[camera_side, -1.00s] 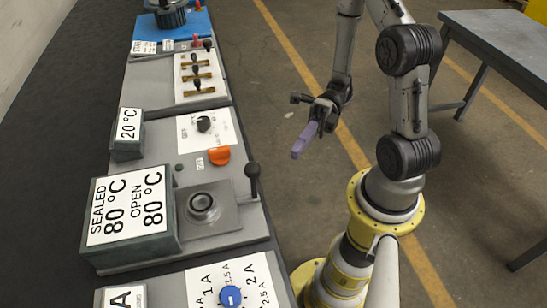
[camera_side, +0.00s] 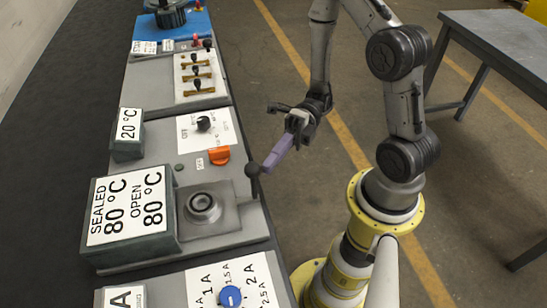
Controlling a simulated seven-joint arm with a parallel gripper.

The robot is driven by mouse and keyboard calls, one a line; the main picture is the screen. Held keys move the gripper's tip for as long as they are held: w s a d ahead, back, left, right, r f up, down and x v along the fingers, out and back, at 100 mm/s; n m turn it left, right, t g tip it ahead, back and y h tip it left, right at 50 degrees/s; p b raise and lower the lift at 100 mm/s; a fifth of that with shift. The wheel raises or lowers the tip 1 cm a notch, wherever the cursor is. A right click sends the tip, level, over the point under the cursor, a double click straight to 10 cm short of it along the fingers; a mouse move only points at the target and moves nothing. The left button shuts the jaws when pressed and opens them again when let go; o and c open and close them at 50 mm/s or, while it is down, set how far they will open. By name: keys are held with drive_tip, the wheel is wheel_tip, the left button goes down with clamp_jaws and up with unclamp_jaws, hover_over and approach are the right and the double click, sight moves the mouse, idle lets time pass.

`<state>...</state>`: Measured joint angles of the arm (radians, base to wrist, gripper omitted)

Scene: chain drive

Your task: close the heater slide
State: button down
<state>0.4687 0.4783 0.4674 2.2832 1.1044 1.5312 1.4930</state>
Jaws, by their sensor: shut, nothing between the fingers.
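The heater unit is a grey panel with a square metal plate (camera_side: 222,222) that carries a dark round ring (camera_side: 202,207). A black ball-topped handle (camera_side: 253,169) stands upright at the plate's right edge; I take it to be the slide's handle. My gripper (camera_side: 268,166) has its purple fingers shut with nothing in them. The fingertips are just right of the ball, very close to it; I cannot tell whether they touch. The fingers slope down to the left from the wrist. The handle's lower stem is dark and partly hard to make out.
A box (camera_side: 128,209) reading sealed 80 °C and open 80 °C stands left of the plate. An orange rocker switch (camera_side: 219,155) and a black knob (camera_side: 204,124) lie behind. A blue knob (camera_side: 230,296) is in front. Free floor lies right of the bench.

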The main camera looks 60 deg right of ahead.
drive_tip(key=w+a, duration=1)
